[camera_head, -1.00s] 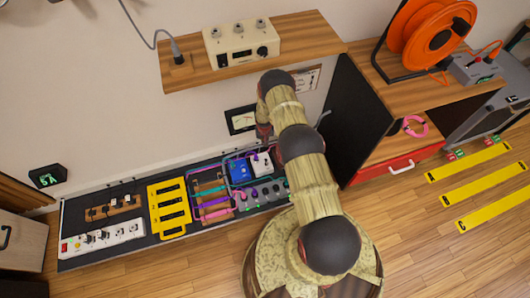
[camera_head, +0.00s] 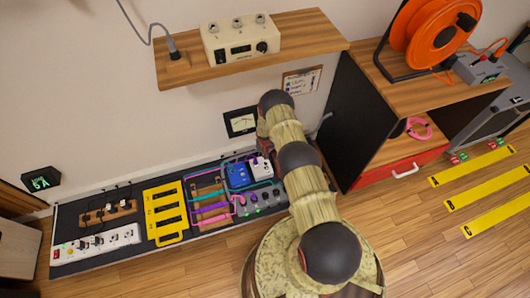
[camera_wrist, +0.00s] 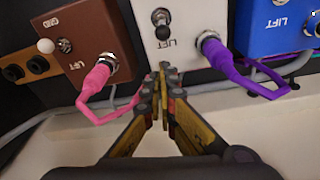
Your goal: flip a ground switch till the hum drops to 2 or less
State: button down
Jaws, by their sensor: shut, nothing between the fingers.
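A white pedal box (camera_wrist: 188,12) fills the top middle of the wrist view, with a toggle switch (camera_wrist: 162,24) beside a LIFT label and a purple plug on its right. A brown box (camera_wrist: 95,35) with a white-tipped switch (camera_wrist: 45,45) and a pink plug is on the left. A blue box (camera_wrist: 275,22) is on the right, its switch cut off at the edge. My gripper (camera_wrist: 162,72) is shut and empty, its tips just below the white box's toggle; contact is unclear. In the head view, the blue box (camera_head: 237,176) shows and my arm hides the brown one. A needle meter (camera_head: 240,122) hangs behind; its reading is illegible.
A wooden shelf (camera_head: 205,72) with a cream unit (camera_head: 240,40) is above the pedalboard. Coloured cables, a yellow slotted plate (camera_head: 165,212) and a power strip (camera_head: 95,243) lie left. A dark cabinet (camera_head: 350,125) stands close on the right.

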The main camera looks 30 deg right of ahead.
jog(key=shift+s+a+r, duration=0.1)
jog(key=shift+s+a, duration=0.15)
jog(key=shift+s, duration=0.25)
jog(key=shift+s+a+r, duration=0.1)
jog(key=shift+s+a, duration=0.1)
jog(key=shift+s, duration=0.3)
